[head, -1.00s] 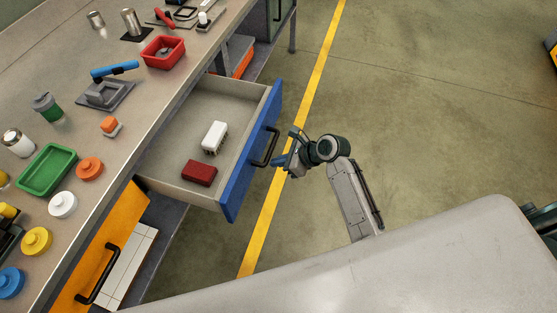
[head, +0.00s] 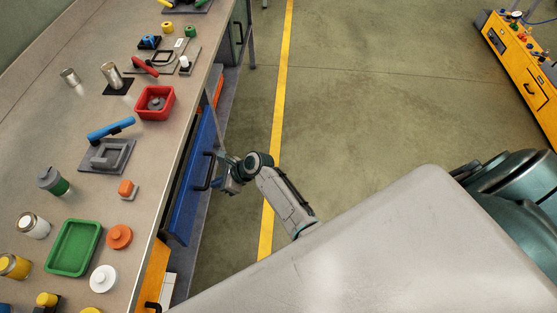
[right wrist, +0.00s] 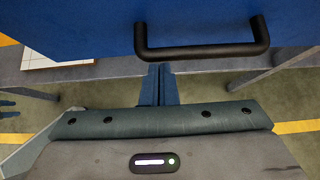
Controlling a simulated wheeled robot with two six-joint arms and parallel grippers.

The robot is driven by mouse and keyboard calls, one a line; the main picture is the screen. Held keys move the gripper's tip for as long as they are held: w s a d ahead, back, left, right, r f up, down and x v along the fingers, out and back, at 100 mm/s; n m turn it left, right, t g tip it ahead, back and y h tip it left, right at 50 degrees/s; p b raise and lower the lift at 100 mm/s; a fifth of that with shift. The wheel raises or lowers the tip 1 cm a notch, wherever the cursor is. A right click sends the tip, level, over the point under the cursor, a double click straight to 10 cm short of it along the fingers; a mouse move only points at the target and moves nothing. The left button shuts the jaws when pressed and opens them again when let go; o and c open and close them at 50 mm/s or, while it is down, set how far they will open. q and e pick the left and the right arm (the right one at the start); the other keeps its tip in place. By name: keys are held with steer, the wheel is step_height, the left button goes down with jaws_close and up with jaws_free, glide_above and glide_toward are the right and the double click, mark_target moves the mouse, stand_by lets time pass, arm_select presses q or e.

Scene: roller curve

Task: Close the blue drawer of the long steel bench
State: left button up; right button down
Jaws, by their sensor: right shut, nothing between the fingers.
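The orange drawer (head: 152,270) is below left, with its own handle. On the bench top are a red bin (head: 155,102), a green tray (head: 73,247) and several small parts. The floor right of the bench is clear. An orange cabinet (head: 525,65) stands at the far right.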

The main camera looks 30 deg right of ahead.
mark_target(196, 184)
steer(key=w+a, duration=0.2)
steer(key=a, duration=0.1)
steer(key=shift+w+a, duration=0.2)
steer(key=shift+a, duration=0.1)
steer(key=shift+w+a, duration=0.35)
steer(key=shift+a, duration=0.15)
arm_select(q)
steer(key=shift+w+a+r, duration=0.1)
steer(key=shift+a+r, duration=0.25)
steer(key=shift+a, duration=0.05)
arm_select(e)
steer(key=shift+r, duration=0.1)
steer(key=shift+a, duration=0.15)
